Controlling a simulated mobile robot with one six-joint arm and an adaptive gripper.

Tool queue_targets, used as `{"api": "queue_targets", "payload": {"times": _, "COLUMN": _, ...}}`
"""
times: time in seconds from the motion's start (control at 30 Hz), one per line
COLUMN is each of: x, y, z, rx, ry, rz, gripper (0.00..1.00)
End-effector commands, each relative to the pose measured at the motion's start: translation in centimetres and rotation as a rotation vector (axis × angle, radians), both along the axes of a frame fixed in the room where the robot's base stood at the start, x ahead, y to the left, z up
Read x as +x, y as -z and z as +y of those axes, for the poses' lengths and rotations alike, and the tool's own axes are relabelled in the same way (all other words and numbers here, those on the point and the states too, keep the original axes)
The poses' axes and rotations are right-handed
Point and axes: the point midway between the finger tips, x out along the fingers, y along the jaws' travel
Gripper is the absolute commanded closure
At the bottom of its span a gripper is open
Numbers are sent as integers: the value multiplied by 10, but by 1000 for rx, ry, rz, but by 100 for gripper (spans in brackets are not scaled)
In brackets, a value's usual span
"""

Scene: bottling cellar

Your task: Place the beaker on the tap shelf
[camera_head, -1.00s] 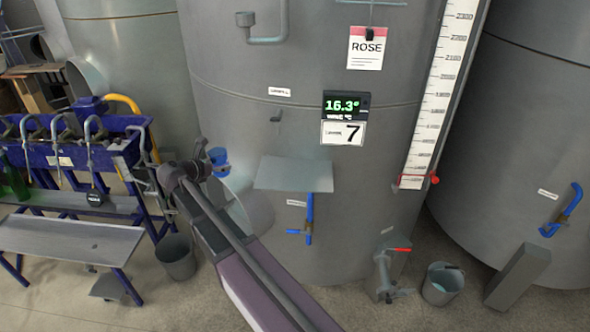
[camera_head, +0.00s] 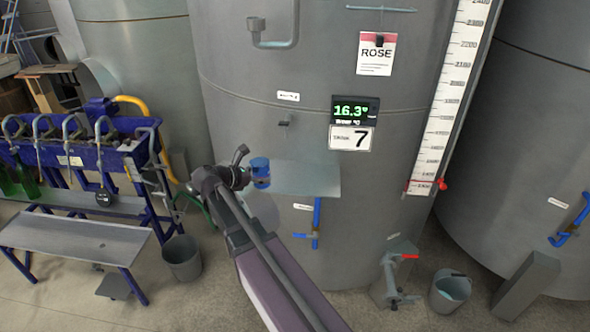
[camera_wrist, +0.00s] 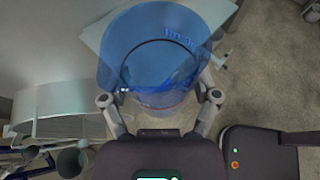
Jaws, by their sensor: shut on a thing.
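The blue, see-through beaker (camera_head: 261,172) is upright in my gripper (camera_head: 246,176), at the left end of the tap shelf. In the wrist view the beaker (camera_wrist: 152,48) fills the upper middle, with the fingers of my gripper (camera_wrist: 160,100) closed on its two sides. The tap shelf (camera_head: 308,180) is a bare, flat grey plate on the front of the large tank, above a blue-handled tap (camera_head: 316,222). The beaker overlaps the shelf's left edge in the head view. I cannot tell whether it touches the shelf. Part of the shelf (camera_wrist: 97,35) shows behind the beaker in the wrist view.
The tank (camera_head: 250,80) carries a display (camera_head: 354,111) and a level scale (camera_head: 446,100). A blue bottling rack (camera_head: 70,160) with green bottles stands at left. Buckets (camera_head: 182,258) and (camera_head: 450,292) stand on the floor. The shelf top right of the beaker is clear.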

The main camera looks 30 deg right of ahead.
Motion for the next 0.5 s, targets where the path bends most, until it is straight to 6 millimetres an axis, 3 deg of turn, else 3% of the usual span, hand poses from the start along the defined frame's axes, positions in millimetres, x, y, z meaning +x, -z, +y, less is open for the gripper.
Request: {"api": "queue_targets", "payload": {"times": 0.5, "x": 48, "y": 9, "z": -71, "rx": 0, "ry": 3, "rz": 0, "gripper": 76}}
